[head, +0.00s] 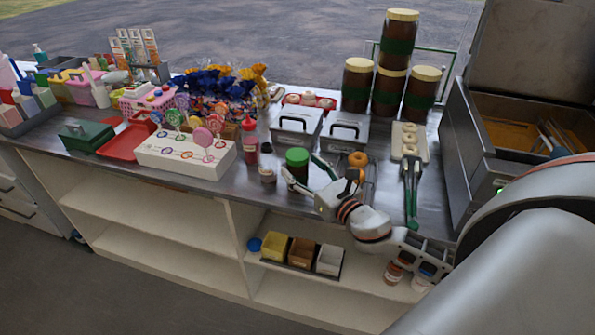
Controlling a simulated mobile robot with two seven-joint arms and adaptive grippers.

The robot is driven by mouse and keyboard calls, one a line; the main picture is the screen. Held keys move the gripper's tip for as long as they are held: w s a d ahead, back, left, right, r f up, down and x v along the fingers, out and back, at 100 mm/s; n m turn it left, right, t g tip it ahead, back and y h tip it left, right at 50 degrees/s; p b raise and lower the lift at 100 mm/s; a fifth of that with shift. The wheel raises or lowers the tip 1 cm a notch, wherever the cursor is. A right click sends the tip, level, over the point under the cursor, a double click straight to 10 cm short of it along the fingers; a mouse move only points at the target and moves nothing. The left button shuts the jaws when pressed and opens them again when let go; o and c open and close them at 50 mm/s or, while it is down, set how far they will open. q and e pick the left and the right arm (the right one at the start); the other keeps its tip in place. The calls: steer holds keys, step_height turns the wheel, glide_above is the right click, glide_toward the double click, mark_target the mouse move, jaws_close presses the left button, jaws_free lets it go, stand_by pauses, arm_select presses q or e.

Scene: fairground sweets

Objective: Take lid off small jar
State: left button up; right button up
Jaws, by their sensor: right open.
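A small dark jar with a green lid (297,157) stands upright on the metal counter, near its front edge. The lid is on the jar. My right gripper (303,168) comes in from the right, low over the counter, and is open. One pale finger reaches along the front left of the jar, and the other side of the gripper is to the jar's right. I cannot tell whether the fingers touch the jar. My left gripper is not in view.
Tongs (412,190) lie to the right. A white lollipop box (185,155) is further left. Open shelves (165,215) are below.

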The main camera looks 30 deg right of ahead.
steer(key=shift+w, duration=1.35)
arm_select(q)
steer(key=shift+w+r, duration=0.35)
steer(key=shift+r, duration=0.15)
arm_select(e)
steer(key=shift+a, duration=0.1)
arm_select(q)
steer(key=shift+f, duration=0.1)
arm_select(e)
steer(key=c, duration=1.6)
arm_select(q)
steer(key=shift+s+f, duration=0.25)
arm_select(e)
steer(key=shift+o, duration=0.2)
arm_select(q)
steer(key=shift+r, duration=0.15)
arm_select(e)
steer(key=shift+r, duration=0.15)
